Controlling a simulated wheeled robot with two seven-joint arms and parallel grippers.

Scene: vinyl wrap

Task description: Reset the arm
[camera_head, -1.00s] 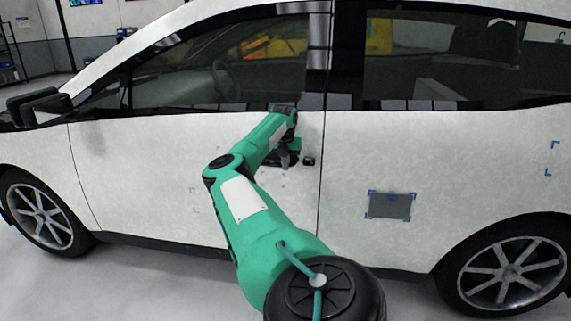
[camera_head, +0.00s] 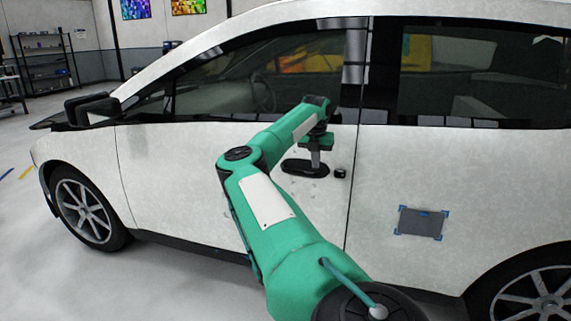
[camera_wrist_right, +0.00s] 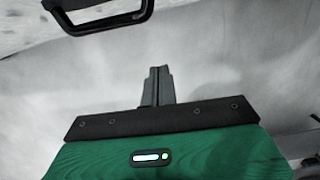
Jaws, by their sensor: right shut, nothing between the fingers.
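My right arm reaches across the head view to the front door of the white car (camera_head: 180,170). My right gripper (camera_head: 316,164) points down just in front of the dark door handle (camera_head: 298,170), overlapping it in the picture; I cannot tell from this view whether they touch. In the right wrist view the gripper fingers (camera_wrist_right: 158,84) are together with nothing between them. A black handle-like loop (camera_wrist_right: 104,16) shows at the top of that view, apart from the fingers. My left gripper is not in view.
A grey patch (camera_head: 421,223) with blue corner marks is on the rear door. The side mirror (camera_head: 92,108) sticks out at left. A shelf rack (camera_head: 46,62) stands in the back left. The floor (camera_head: 40,270) at left is clear.

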